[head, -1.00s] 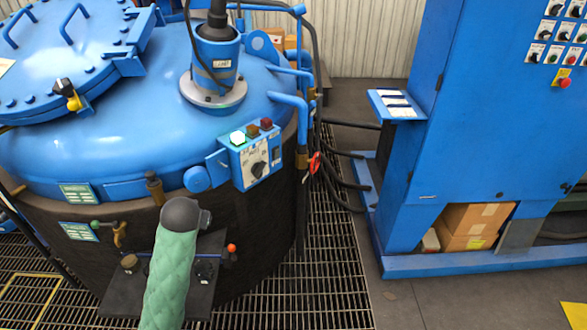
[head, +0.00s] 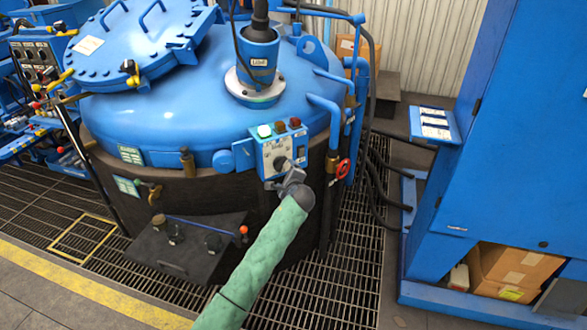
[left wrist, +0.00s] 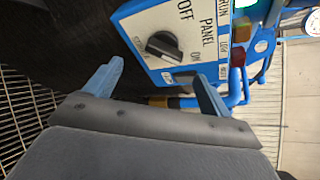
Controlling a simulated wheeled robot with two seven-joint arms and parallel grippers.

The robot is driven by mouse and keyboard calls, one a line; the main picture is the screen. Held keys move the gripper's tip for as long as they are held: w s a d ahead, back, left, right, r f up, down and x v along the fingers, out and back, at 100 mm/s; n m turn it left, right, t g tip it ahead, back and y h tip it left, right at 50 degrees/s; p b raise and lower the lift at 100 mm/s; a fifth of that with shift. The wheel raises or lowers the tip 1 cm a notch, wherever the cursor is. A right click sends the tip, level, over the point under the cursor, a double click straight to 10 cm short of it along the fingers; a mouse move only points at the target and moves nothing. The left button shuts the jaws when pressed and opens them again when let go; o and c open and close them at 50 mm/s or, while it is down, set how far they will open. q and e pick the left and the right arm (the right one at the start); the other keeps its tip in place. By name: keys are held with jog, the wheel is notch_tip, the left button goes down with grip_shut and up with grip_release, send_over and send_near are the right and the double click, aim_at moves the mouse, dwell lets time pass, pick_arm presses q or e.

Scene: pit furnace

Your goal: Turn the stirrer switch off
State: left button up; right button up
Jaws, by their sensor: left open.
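The stirrer switch is a black rotary knob (head: 281,162) on a white-faced blue control box (head: 270,152) at the front of the blue furnace lid. In the left wrist view the knob (left wrist: 165,46) sits on a panel with the words OFF, PANEL and ON; which mark it points to I cannot tell for sure. My left gripper (head: 290,179) is just in front of the box's lower part. In the left wrist view its blue fingers (left wrist: 158,72) are apart, with the knob beyond the gap between them, not gripped. My right gripper is not in view.
Green (head: 264,131), amber (head: 280,127) and red (head: 295,122) lamps top the box; the green one looks lit. Pipes with a red valve wheel (head: 343,172) stand to the right. A dark shelf (head: 185,245) is below left. A blue cabinet (head: 500,150) stands far right.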

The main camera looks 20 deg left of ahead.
aim_at(282, 166)
pick_arm(q)
jog(key=shift+w+a+f+m+p, duration=0.3)
jog(key=shift+w+a+m+p, duration=0.25)
jog(key=shift+w, duration=0.6)
jog(key=shift+w+a+f+m+p, duration=0.25)
jog(key=shift+w+a, duration=0.4)
jog(key=shift+w, duration=0.55)
jog(key=shift+w+a+f+m+p, duration=0.35)
jog(key=shift+w+a+m, duration=0.2)
jog(key=shift+w, duration=0.6)
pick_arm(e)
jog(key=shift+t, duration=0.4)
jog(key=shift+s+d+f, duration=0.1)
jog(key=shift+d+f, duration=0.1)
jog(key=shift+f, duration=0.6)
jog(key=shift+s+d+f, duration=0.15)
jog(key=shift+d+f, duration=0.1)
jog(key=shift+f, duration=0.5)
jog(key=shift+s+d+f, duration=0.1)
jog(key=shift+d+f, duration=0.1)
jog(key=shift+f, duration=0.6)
pick_arm(q)
jog(key=shift+c, duration=0.4)
jog(key=c, duration=0.9)
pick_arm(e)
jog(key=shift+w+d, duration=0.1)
pick_arm(q)
jog(key=shift+t, duration=0.3)
